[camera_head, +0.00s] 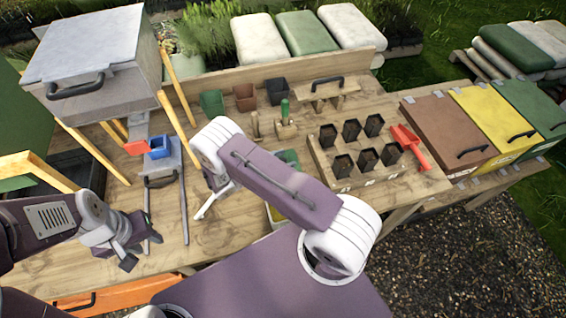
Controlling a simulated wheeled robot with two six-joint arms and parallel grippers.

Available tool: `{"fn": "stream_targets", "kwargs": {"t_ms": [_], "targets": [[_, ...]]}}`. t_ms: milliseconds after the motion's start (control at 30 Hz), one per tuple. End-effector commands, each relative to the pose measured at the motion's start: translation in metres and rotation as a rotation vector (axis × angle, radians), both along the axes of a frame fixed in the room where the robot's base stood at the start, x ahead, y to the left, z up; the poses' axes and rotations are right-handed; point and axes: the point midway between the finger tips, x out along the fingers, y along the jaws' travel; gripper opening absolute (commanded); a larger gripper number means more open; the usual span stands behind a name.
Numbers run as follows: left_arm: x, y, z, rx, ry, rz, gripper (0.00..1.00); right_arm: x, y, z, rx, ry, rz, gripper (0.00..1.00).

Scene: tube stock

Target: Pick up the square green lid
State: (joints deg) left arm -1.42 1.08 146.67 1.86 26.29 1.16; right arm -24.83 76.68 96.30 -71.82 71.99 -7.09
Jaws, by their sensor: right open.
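A green piece (289,157) shows behind my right arm on the workbench; the arm hides much of it, so I cannot tell if it is a square lid. A larger green bin lid (535,100) with a dark handle lies shut at the far right. My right gripper (204,208) hangs low over the bench, left of the partly hidden green piece, open and largely hidden by its own arm. My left gripper (138,252) is over the bench's front left, away from both green things; its opening is unclear.
A grey lidded box (90,55) stands on wooden legs at left. A wooden tray (330,165) holds several black pots, with a red scoop (410,145) beside it. Brown (445,125) and yellow (492,112) bin lids lie right. Small green (211,102) and brown pots stand behind.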

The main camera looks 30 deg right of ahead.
Motion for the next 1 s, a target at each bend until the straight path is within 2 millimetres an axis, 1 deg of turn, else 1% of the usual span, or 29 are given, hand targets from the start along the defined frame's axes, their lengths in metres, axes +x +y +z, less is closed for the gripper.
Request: {"fn": "stream_targets", "kwargs": {"t_ms": [167, 200, 267, 300, 333, 633, 733, 867, 933, 967, 1000], "targets": [[0.000, 0.000, -0.001, 0.000, 0.000, 0.000, 0.36, 0.000, 0.000, -0.001, 0.000, 0.000, 0.001, 0.48], [0.000, 0.000, -0.001, 0.000, 0.000, 0.000, 0.36, 0.000, 0.000, -0.001, 0.000, 0.000, 0.001, 0.37], [0.000, 0.000, -0.001, 0.000, 0.000, 0.000, 0.36, 0.000, 0.000, -0.001, 0.000, 0.000, 0.001, 0.20], [0.000, 0.000, -0.001, 0.000, 0.000, 0.000, 0.36, 0.000, 0.000, -0.001, 0.000, 0.000, 0.001, 0.09], [0.000, 0.000, -0.001, 0.000, 0.000, 0.000, 0.36, 0.000, 0.000, -0.001, 0.000, 0.000, 0.001, 0.01], [0.000, 0.000, -0.001, 0.000, 0.000, 0.000, 0.36, 0.000, 0.000, 0.000, 0.000, 0.000, 0.001, 0.00], [0.000, 0.000, -0.002, 0.000, 0.000, 0.000, 0.36, 0.000, 0.001, 0.005, 0.000, -0.001, 0.001, 0.00], [0.000, 0.000, -0.005, 0.000, 0.000, 0.000, 0.36, 0.001, 0.001, 0.022, 0.000, -0.002, 0.000, 0.00], [0.000, 0.000, -0.009, 0.000, 0.000, 0.000, 0.36, 0.001, 0.001, 0.036, 0.001, -0.005, -0.001, 0.00], [0.000, 0.000, -0.010, 0.000, 0.000, 0.000, 0.36, -0.001, 0.000, 0.043, 0.001, -0.004, 0.000, 0.00], [0.000, 0.000, -0.009, 0.000, 0.000, 0.000, 0.36, -0.012, -0.001, 0.048, -0.001, 0.002, 0.002, 0.00]]}}
